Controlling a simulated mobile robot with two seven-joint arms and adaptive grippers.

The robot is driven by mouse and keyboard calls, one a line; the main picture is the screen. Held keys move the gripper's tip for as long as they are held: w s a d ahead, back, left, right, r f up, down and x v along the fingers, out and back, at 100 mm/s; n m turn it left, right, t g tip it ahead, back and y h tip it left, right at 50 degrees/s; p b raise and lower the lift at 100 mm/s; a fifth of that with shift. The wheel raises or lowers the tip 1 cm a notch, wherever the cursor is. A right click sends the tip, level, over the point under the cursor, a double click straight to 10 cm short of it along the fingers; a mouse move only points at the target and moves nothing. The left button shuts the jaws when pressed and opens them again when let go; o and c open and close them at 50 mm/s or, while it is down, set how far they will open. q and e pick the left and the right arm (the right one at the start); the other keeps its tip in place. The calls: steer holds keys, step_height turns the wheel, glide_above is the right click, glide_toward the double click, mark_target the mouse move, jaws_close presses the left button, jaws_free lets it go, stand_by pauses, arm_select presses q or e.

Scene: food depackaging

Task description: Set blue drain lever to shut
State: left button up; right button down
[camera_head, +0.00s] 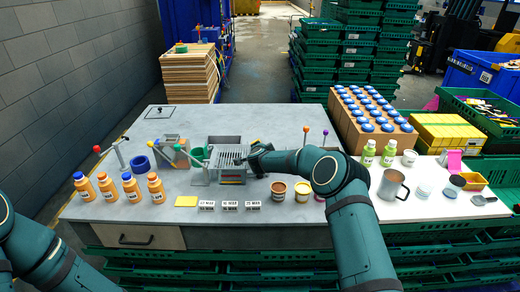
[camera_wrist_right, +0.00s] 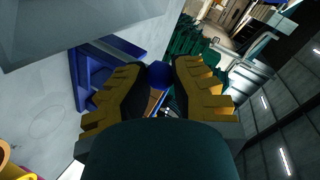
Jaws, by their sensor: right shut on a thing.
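The blue ball knob of the drain lever (camera_wrist_right: 158,73) shows in the right wrist view between the two yellow-padded fingers of my right gripper (camera_wrist_right: 160,80), which is shut on it. In the head view my right gripper (camera_head: 256,156) is at the right edge of the slatted metal grate (camera_head: 230,153) in the middle of the grey counter. There the gripper hides the knob, and the lever's angle cannot be told. My left gripper is not in view; only part of the left arm shows at the lower left.
Several orange bottles (camera_head: 108,187) stand at the left. Small white labelled blocks (camera_head: 230,205) and a yellow pad (camera_head: 187,201) lie in front of the grate.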

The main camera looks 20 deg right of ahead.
steer(key=c, duration=1)
jaws_free()
steer(key=shift+w+d+r, duration=0.15)
steer(key=shift+d+r, duration=0.1)
steer(key=shift+r, duration=0.05)
steer(key=shift+o, duration=1.4)
steer(key=shift+w+f, duration=0.45)
steer(key=shift+f, duration=0.05)
steer(key=shift+s+a+r, duration=0.15)
steer(key=shift+s+a, duration=0.05)
steer(key=shift+s, duration=0.1)
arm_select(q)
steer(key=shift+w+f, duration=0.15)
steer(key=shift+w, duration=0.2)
arm_select(e)
steer(key=v, duration=1.1)
steer(key=shift+s, duration=0.15)
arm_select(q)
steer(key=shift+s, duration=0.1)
arm_select(e)
steer(key=shift+s+d, duration=0.1)
